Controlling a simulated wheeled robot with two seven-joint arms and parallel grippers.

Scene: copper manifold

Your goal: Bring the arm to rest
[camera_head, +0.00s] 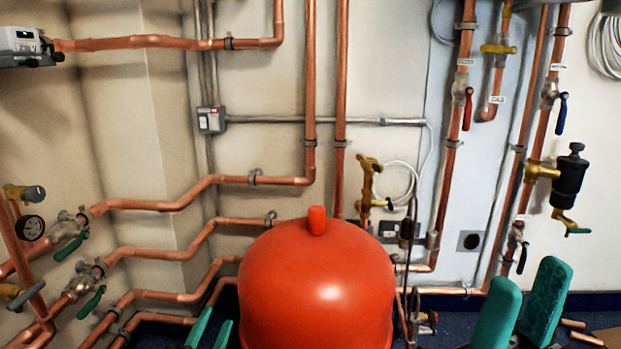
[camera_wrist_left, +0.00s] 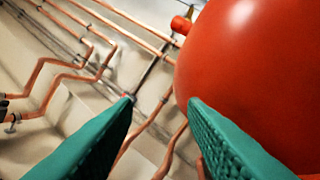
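My left gripper (camera_head: 212,324) shows only its two teal fingertips at the bottom edge of the head view, just left of the red tank (camera_head: 318,285). In the left wrist view, the left gripper (camera_wrist_left: 163,102) has its fingers apart with nothing between them, and the red tank (camera_wrist_left: 245,75) fills the upper right. Whether a finger touches the tank cannot be told. My right gripper (camera_head: 526,275) is at the lower right of the head view, its two teal fingers upright, apart and empty. Both arms are mostly out of view.
Copper pipes run along the wall, with green-handled valves (camera_head: 90,302) and a gauge (camera_head: 31,228) at left. Red-handled (camera_head: 467,108) and blue-handled (camera_head: 561,113) valves and a black air vent (camera_head: 570,174) are at right. Pipe offcuts (camera_head: 587,338) lie on the floor at lower right.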

